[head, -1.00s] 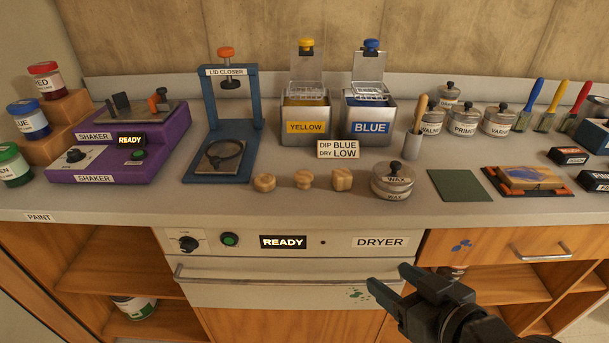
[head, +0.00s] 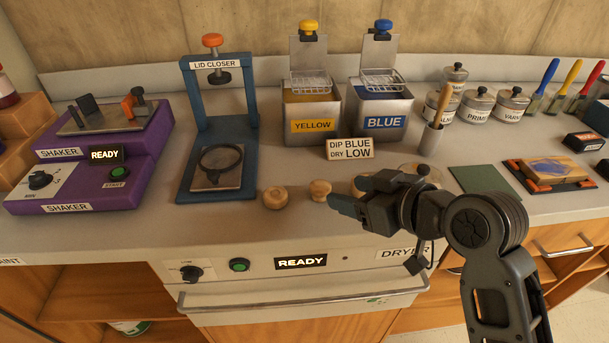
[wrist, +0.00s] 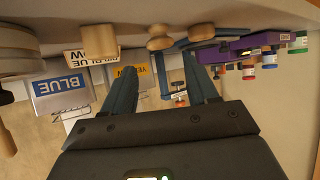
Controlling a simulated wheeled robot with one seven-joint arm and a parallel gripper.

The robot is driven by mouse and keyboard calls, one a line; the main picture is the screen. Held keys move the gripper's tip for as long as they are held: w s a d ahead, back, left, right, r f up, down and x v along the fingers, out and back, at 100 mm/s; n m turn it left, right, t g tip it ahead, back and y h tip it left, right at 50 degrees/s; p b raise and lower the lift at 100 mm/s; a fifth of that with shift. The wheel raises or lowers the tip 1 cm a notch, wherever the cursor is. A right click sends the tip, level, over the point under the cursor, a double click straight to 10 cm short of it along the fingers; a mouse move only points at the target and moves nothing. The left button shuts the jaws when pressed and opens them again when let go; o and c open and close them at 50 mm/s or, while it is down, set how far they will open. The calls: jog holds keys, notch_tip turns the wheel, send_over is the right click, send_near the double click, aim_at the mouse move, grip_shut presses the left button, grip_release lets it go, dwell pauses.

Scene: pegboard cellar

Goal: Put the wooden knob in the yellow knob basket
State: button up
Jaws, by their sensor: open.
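Several wooden knobs stand in a row on the counter's front: a left one (head: 275,197), a middle one (head: 319,190) and a right one (head: 362,184) partly hidden behind my gripper. In the wrist view, which is upside down, the right knob (wrist: 99,42), middle knob (wrist: 160,40) and left knob (wrist: 201,31) show beyond the fingers. My gripper (head: 345,196) is open and empty, close to the middle and right knobs. The yellow knob basket, a wire basket (head: 311,84), sits at the top of the yellow tank (head: 313,126).
The blue tank (head: 384,122) with its own basket (head: 382,79) stands right of the yellow one. A sign (head: 348,149) reads "DIP BLUE DRY LOW". The lid closer (head: 216,130) and purple shaker (head: 90,165) are left. The wax jar (wrist: 15,50) stands beside the right knob.

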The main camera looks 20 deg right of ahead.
aim_at(324, 188)
jog(key=shift+w+a, duration=0.1)
jog(key=shift+w, duration=0.3)
jog(key=x, duration=0.2)
jog(key=shift+w+f, duration=0.15)
jog(key=shift+f, duration=0.05)
jog(key=x, duration=0.5)
jog(key=shift+s+f+p, duration=0.2)
jog(key=shift+f+p, duration=0.1)
jog(key=shift+p, duration=0.05)
jog(key=c, duration=0.9)
jog(key=shift+r, duration=0.15)
